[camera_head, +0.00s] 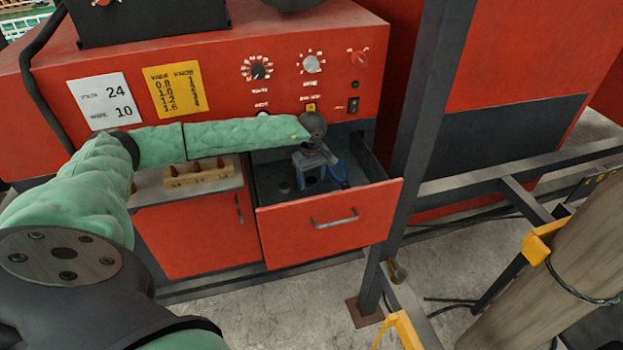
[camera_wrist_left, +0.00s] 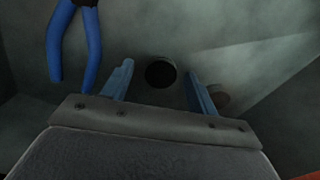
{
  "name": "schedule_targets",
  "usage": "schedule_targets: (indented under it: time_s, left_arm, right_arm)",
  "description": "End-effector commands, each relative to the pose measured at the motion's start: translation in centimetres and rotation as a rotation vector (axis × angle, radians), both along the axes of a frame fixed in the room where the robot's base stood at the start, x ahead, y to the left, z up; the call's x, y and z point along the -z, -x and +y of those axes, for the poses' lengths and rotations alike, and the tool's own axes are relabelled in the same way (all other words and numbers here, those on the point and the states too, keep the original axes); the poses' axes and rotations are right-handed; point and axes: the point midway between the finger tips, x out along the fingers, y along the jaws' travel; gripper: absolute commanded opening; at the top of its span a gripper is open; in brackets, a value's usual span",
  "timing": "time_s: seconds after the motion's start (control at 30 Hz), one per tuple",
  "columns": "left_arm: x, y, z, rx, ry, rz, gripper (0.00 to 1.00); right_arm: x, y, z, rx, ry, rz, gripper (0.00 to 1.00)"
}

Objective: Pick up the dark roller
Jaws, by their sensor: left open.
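The dark roller (camera_wrist_left: 160,73) shows in the left wrist view as a small black disc on the floor of the open drawer, seen from above. My left gripper (camera_head: 310,182) reaches down into the drawer. Its blue-grey fingers (camera_wrist_left: 158,90) are open, one on each side of the roller in that view, with a gap on both sides. I cannot tell how far above the roller the fingertips are. In the head view the gripper hides much of the drawer's inside, and I cannot make out the roller there for certain.
Blue-handled pliers (camera_wrist_left: 78,42) lie left of the fingers. A brownish round piece (camera_wrist_left: 219,96) sits beside the right finger. The red drawer front (camera_head: 330,222) and drawer walls enclose the space. A dark post (camera_head: 418,130) stands right of the drawer.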

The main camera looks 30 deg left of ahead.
Motion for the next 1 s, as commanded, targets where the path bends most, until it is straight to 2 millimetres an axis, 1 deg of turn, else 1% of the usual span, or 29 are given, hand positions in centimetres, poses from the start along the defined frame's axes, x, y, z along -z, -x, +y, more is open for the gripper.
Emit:
schedule_targets:
  time_s: [0.23, 0.37, 0.4, 0.5, 0.77, 0.87, 1.0]
  left_arm:
    - [0.1, 0.0, 0.0, 0.0, 0.0, 0.0, 0.59]
    - [0.1, 0.0, 0.0, 0.0, 0.0, 0.0, 0.33]
    - [0.1, 0.0, 0.0, 0.0, 0.0, 0.0, 0.26]
    - [0.1, 0.0, 0.0, 0.0, 0.0, 0.0, 0.08]
    - [0.1, 0.0, 0.0, 0.0, 0.0, 0.0, 0.08]
    - [0.0, -0.1, 0.0, 0.0, 0.0, -0.001, 0.08]
    - [-0.4, -0.1, 0.0, -0.001, 0.0, -0.001, 0.08]
  right_arm:
    - [0.0, 0.0, 0.1, 0.0, -0.001, 0.0, 0.57]
    - [0.0, 0.0, 0.2, 0.001, -0.001, 0.0, 0.57]
    - [0.0, 0.0, 0.2, 0.001, -0.002, 0.0, 0.57]
    - [0.0, 0.0, 0.2, 0.001, -0.002, 0.0, 0.57]
    - [0.1, 0.0, 0.2, 0.001, -0.001, 0.0, 0.57]
    - [0.5, 0.0, 0.1, 0.001, -0.001, 0.0, 0.57]
    - [1.5, 0.0, 0.0, 0.0, 0.0, 0.0, 0.57]
